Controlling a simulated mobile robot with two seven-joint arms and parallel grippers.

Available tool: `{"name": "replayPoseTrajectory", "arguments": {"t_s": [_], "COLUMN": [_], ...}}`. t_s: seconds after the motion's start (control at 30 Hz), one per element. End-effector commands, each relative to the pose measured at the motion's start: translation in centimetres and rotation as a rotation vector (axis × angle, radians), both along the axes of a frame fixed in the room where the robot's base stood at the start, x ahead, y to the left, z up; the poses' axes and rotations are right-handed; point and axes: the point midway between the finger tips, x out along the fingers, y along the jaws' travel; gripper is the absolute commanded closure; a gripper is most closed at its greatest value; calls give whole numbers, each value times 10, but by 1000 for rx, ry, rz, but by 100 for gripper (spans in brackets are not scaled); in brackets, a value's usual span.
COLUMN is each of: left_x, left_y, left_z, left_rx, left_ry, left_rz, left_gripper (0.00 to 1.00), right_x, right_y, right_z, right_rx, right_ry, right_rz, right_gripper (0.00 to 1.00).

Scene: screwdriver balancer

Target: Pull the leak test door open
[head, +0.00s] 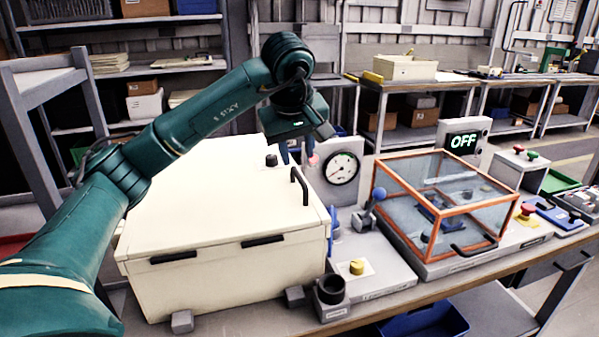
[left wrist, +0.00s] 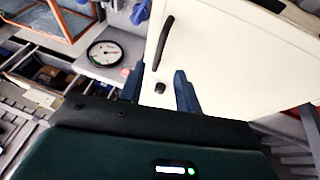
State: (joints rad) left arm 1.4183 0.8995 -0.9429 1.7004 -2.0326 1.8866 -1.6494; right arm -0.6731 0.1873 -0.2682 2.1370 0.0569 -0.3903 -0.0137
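A large cream box (head: 210,220) stands on the bench, its lid closed. A black bar handle (head: 300,186) is on the right side of its top, and a small black knob (head: 271,160) sits farther back. No door label is legible. My left gripper (head: 298,153) is above the box's back right, beyond the handle. In the left wrist view, the gripper (left wrist: 160,88) has its blue fingers apart with nothing held; the handle (left wrist: 164,43) lies ahead of the fingertips, and the knob shows between the fingers. My right gripper is not in view.
A pressure gauge (head: 342,169) stands right of the box. A clear case with an orange frame (head: 449,228) and black handle is closed farther right. An OFF display (head: 462,141) is behind it. A yellow button (head: 357,267) and black cup (head: 331,290) are near the front edge.

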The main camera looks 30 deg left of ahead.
Motion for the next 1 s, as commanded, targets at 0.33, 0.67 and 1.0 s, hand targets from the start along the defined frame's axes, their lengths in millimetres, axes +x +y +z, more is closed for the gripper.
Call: {"name": "replayPoseTrajectory", "arguments": {"t_s": [0.33,0.67,1.0], "left_x": [23,27,27], "left_y": [10,12,12], "left_z": [-54,-64,-64], "left_rx": [-1,-2,-2], "left_ry": [1,-1,-1], "left_rz": [0,-1,-1], "left_gripper": [67,67,85], "right_x": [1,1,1], "right_y": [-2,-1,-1], "right_z": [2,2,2], "right_rx": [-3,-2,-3], "right_ry": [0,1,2], "right_rz": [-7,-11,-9], "right_gripper": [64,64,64]}}
